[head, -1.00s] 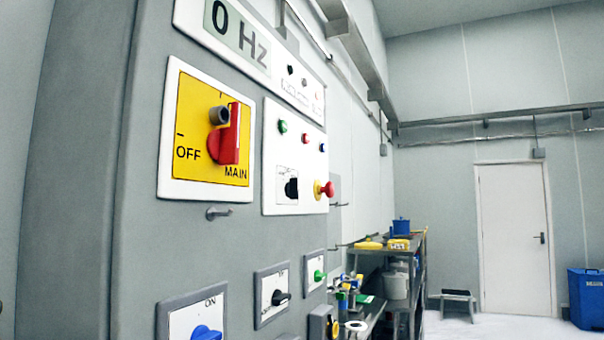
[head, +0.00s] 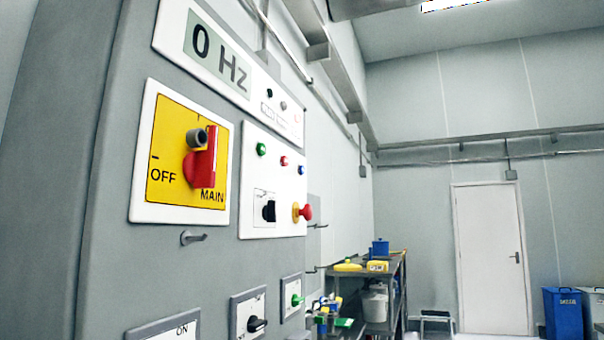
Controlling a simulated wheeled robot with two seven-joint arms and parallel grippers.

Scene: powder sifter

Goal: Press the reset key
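A grey control cabinet (head: 110,260) fills the left side of the head view. Its display (head: 218,58) reads "0 Hz", with small dark buttons (head: 276,99) and a faint red mark on the same strip. Below is a white panel (head: 248,180) with a green button (head: 261,149), a red button (head: 284,160), a blue button (head: 301,169), a black selector (head: 268,210) and a red mushroom button (head: 307,212) on yellow. No label reading "reset" is legible, so I cannot tell which one is the reset key. Neither of my grippers is in view.
A red main switch (head: 201,160) on a yellow plate and a hook (head: 193,238) stick out from the cabinet. Lower switches include a black one (head: 256,324) and a green one (head: 297,300). A cluttered shelf (head: 384,300) stands behind. A white door (head: 490,260) and blue bin (head: 563,314) are far right.

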